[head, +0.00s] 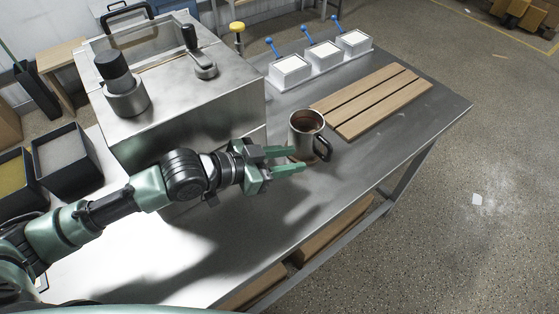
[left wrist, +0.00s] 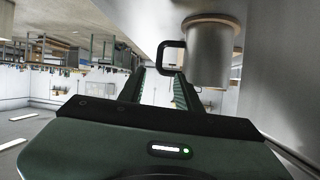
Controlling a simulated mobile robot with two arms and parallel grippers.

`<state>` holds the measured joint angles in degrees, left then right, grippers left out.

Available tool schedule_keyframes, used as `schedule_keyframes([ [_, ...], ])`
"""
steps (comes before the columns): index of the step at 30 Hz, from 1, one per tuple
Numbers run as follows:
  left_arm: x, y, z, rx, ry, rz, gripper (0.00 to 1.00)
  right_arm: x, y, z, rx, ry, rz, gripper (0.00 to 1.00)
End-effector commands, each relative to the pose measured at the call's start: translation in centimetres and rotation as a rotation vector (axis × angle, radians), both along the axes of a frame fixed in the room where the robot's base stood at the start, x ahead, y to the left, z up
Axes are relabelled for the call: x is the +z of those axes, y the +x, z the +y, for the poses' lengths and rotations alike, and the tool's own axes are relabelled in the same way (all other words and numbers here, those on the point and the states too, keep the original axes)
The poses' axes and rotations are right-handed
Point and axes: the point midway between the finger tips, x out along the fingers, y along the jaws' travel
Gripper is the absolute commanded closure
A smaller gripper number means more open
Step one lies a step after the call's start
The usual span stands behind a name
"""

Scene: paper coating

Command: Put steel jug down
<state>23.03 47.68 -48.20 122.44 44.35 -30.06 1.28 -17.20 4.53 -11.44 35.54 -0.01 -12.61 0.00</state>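The steel jug (head: 304,127) stands upright on the grey metal table (head: 365,149), with its black handle at the lower right. My left gripper (head: 299,159) is beside the jug, its two green fingers spread apart and not closed on it. In the left wrist view, which looks upside down, the jug (left wrist: 210,55) is right of the finger tips and its handle shows beyond the gap between the fingers (left wrist: 163,88). I cannot tell whether a finger touches the jug. My right gripper is not in view.
A large steel machine (head: 185,95) stands behind my left arm. Three white containers with blue handles (head: 322,55) stand at the table's back. Wooden slats (head: 372,100) lie right of the jug. Black bins (head: 62,160) are at the left. The table's front right is clear.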

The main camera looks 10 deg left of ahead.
Motion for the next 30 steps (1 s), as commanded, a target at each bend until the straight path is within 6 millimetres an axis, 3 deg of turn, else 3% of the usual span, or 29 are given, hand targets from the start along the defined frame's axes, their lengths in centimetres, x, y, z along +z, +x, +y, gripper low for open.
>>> schedule_keyframes([
  [6,0.9,-1.4,1.9,0.0,0.0,0.001,0.66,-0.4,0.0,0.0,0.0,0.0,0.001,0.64],
  [19,1.3,-1.6,2.2,-0.001,-0.002,0.001,0.66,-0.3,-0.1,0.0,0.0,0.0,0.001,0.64],
  [30,5.6,-1.6,2.2,-0.001,-0.002,0.001,0.66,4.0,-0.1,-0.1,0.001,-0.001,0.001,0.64],
])
